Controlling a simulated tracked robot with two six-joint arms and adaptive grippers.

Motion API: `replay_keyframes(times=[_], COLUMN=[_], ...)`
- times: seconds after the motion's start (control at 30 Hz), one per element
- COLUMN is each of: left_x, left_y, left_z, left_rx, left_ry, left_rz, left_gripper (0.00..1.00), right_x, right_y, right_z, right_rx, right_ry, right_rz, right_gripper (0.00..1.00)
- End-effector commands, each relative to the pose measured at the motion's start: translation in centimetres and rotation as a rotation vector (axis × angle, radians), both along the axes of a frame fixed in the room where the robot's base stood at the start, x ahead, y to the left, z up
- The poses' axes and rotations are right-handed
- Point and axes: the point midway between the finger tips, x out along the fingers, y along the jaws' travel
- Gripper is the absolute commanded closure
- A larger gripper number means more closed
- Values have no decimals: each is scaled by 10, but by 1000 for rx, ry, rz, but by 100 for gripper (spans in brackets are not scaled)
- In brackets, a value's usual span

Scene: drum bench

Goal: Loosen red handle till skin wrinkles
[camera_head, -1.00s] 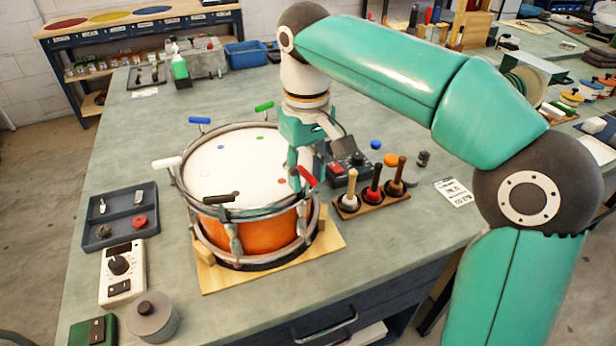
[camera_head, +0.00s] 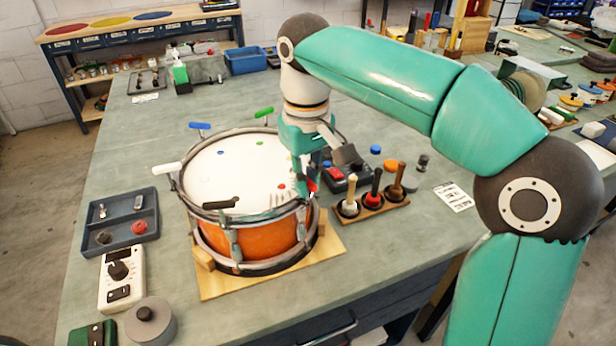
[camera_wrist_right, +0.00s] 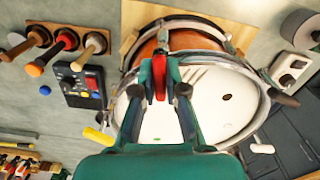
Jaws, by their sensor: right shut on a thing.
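The drum (camera_head: 262,236) has an orange shell and a white skin (camera_head: 225,165), on a wooden base. The red handle (camera_head: 311,186) is at the drum's right rim, mostly hidden by my right gripper (camera_head: 307,174). In the wrist view the red handle (camera_wrist_right: 159,78) lies between the fingers of my right gripper (camera_wrist_right: 168,90), which is shut on it. Short wrinkle-like streaks show in the white skin (camera_wrist_right: 205,100) beside the red handle. My left gripper is not in view.
Green (camera_head: 264,113), blue (camera_head: 199,126), white (camera_head: 167,168) and black (camera_head: 221,204) handles stand around the rim. A mallet rack (camera_head: 372,205) and dark device (camera_head: 343,170) are close on the right. A grey tray (camera_head: 121,221) lies left.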

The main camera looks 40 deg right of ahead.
Motion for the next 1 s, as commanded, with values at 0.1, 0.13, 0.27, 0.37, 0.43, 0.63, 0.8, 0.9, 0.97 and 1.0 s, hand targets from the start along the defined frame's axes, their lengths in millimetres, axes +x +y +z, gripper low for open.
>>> replay_keyframes(times=[0.1,0.13,0.27,0.37,0.43,0.63,0.8,0.9,0.97,1.0], left_x=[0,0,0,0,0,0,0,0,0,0], left_y=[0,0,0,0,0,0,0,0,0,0], left_z=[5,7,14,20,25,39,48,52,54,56], left_rx=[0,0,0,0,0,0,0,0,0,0], left_ry=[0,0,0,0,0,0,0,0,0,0], left_rz=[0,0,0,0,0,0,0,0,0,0], left_gripper=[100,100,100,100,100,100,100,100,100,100], right_x=[0,0,0,0,0,0,0,0,0,0], right_y=[0,0,0,-1,-1,-1,-1,-1,-1,-1], right_z=[2,2,3,4,4,4,4,3,3,3], right_rx=[-1,-1,-1,-1,-1,-1,-1,-1,-1,-1], right_ry=[1,1,1,0,1,-1,-1,-1,-2,-2], right_rz=[37,50,123,196,255,437,582,658,697,721], right_gripper=[100,100,100,100,100,100,100,100,100,100])
